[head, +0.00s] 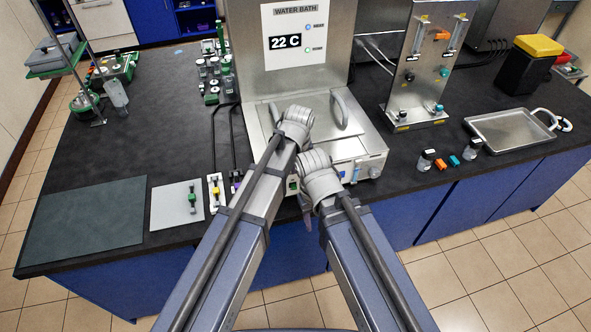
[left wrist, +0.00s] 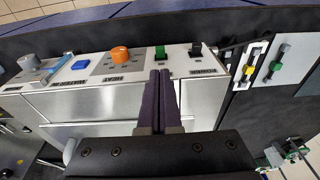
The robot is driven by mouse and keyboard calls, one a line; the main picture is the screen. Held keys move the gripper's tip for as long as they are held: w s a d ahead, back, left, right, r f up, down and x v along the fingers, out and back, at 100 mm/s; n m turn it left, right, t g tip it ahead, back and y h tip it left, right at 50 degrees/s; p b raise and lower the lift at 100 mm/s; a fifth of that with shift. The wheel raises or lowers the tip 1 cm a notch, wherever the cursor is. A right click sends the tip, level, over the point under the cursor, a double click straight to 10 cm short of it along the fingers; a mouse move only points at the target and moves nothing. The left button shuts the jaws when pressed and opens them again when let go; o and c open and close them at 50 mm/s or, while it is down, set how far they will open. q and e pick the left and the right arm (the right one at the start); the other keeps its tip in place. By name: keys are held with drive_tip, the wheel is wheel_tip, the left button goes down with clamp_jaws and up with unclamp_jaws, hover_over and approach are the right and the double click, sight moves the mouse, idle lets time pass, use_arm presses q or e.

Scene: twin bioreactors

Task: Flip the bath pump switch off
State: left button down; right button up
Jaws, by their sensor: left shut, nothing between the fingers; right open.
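The water bath (head: 355,150) stands at the counter's front edge, partly hidden by my arms. In the left wrist view its control panel (left wrist: 75,84) carries a green switch (left wrist: 160,52) and a black switch (left wrist: 195,50) side by side. My right gripper (head: 308,205) is open, lower, at the bath's front edge, mostly hidden.
An orange knob (left wrist: 120,54), a blue button (left wrist: 81,64) and a grey knob (left wrist: 28,63) share the panel. Plates with a yellow switch (head: 215,190) and a green switch (head: 192,198) lie left of the bath. A metal tray (head: 510,146) is at right. The mat (head: 85,220) is bare.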

sight(294, 186)
use_arm(q)
drive_tip(key=f+b, duration=0.2)
drive_tip(key=w+f+b, duration=0.1)
drive_tip(key=f+b, duration=0.4)
drive_tip(key=f, duration=0.1)
drive_tip(key=shift+w+a+f, duration=0.15)
drive_tip(key=shift+a, duration=0.05)
